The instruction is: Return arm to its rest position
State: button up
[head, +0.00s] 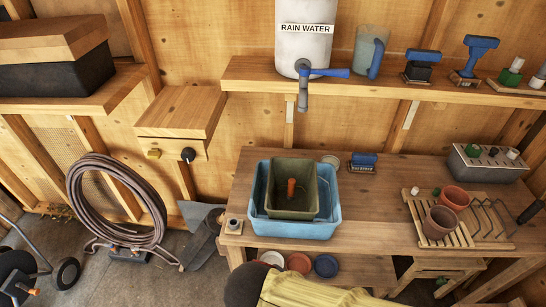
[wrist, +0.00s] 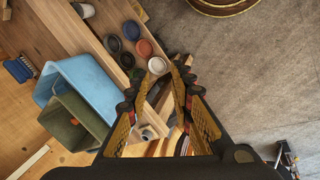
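My gripper (wrist: 157,78) shows in the wrist view with its two dark, yellow-padded fingers apart and nothing between them. It cannot be made out in the head view. In the wrist view a blue tub (wrist: 88,75) with a green inner container (wrist: 68,128) lies to the left of the fingers, and I cannot see any contact. In the head view the blue tub (head: 258,223) stands on the wooden bench (head: 350,240). The green container (head: 282,172) sits inside it with an orange-brown object (head: 291,189) in it.
A white rain water tank (head: 303,45) with a blue-handled tap (head: 318,73) stands above the bench. Terracotta pots (head: 440,222) stand on a slatted rack (head: 465,240) at right. A coiled hose (head: 115,195) is at left. Open floor (wrist: 240,80) fills the wrist view's right side.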

jog(key=w+d+r+m+t+y, duration=0.2)
jog(key=w+d+r+m, duration=0.2)
jog(key=d+r+m, duration=0.6)
jog(key=d+r, duration=0.3)
jog(key=d, duration=0.3)
jog(key=shift+w+d+r, duration=0.2)
jog(key=shift+d, duration=0.2)
